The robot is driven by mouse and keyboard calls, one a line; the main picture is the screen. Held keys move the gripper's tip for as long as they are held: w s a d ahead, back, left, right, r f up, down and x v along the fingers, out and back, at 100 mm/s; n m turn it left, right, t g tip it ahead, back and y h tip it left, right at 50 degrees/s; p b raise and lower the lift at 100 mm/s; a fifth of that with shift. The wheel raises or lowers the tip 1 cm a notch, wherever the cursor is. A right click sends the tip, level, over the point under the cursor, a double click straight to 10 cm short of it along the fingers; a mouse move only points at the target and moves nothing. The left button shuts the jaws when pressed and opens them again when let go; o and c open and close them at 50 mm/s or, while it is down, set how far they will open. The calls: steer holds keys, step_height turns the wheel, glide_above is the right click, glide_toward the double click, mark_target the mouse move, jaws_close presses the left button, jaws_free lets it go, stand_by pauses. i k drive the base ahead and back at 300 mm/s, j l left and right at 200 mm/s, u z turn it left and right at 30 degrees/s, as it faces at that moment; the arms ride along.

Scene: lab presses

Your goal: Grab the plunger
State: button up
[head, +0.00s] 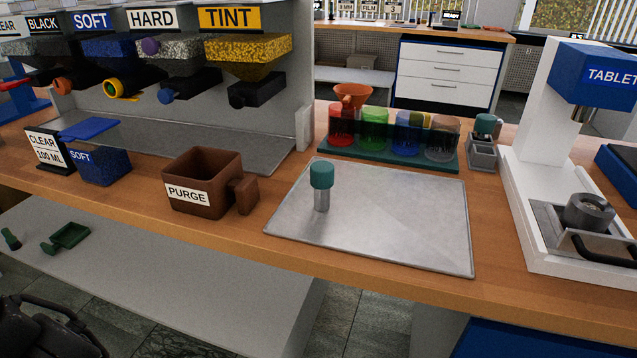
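A plunger-like piece (321,186) with a teal knob and a metal shaft stands upright on the grey metal mat (400,225), near the mat's left side. A second teal-topped piece (485,124) sits in a small grey holder (482,152) behind the mat, to the right. A dark part at the lower left corner looks like my gripper (50,328). It is cut off by the picture's edge, well apart from both teal-topped pieces and lower than the counter. Its fingers cannot be made out clearly.
A brown PURGE bin (203,182) stands left of the mat. A green rack (390,152) with coloured cups and an orange funnel (352,94) is behind it. A white TABLET press (545,150) stands right. Dispensers (235,60) hang at the back left.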

mark_target(321, 173)
steer(key=j+z, duration=0.35)
steer(key=k+j+z, duration=0.1)
steer(key=j+z, duration=0.3)
steer(key=k+j+z, duration=0.1)
steer(key=j+z, duration=0.25)
